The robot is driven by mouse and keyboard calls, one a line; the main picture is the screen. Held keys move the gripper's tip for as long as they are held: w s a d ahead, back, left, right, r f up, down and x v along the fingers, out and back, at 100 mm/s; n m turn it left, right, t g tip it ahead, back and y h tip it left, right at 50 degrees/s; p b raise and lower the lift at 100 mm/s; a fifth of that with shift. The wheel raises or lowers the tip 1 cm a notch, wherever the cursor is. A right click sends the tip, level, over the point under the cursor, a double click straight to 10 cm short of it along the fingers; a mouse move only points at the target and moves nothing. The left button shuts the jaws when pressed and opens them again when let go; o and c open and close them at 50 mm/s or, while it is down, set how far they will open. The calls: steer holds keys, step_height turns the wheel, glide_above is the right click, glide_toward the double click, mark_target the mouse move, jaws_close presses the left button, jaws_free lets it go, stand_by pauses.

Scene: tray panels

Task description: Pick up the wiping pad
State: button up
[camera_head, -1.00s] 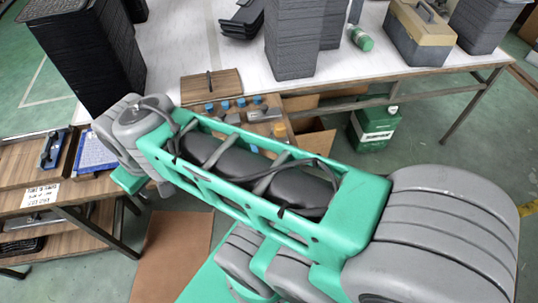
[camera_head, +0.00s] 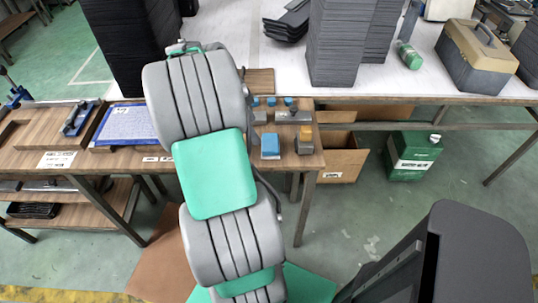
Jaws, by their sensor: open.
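No single item is clearly marked as the wiping pad. Two small blocks stand near the front edge of the wooden bench, right of my arm: a blue-topped block (camera_head: 270,146) with a grey base and an orange-topped block (camera_head: 304,132) beside it. Either could be a pad. My arm crosses the picture in front of the bench, left of these blocks, and nothing of it touches them in view. My gripper's fingers do not show. A large dark part at the lower right is close to the camera, and I cannot tell what it is.
A blue panel (camera_head: 126,125) and a blue-handled tool (camera_head: 78,119) lie on the bench at left. Tall dark tray stacks (camera_head: 345,45) stand on the white table (camera_head: 240,40) behind. A toolbox (camera_head: 482,55) is at right. A green canister (camera_head: 412,155) stands on the floor below.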

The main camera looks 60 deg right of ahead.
mark_target(270, 141)
steer(key=o, duration=0.3)
steer(key=s+d+f+m, duration=0.2)
steer(key=s, duration=0.1)
steer(key=shift+f+g, duration=0.25)
steer(key=shift+g, duration=0.05)
steer(key=x, duration=0.6)
steer(key=shift+w+d+f, duration=0.1)
steer(key=shift+w+f, duration=0.05)
steer(key=shift+f, duration=0.05)
steer(key=c, duration=1.3)
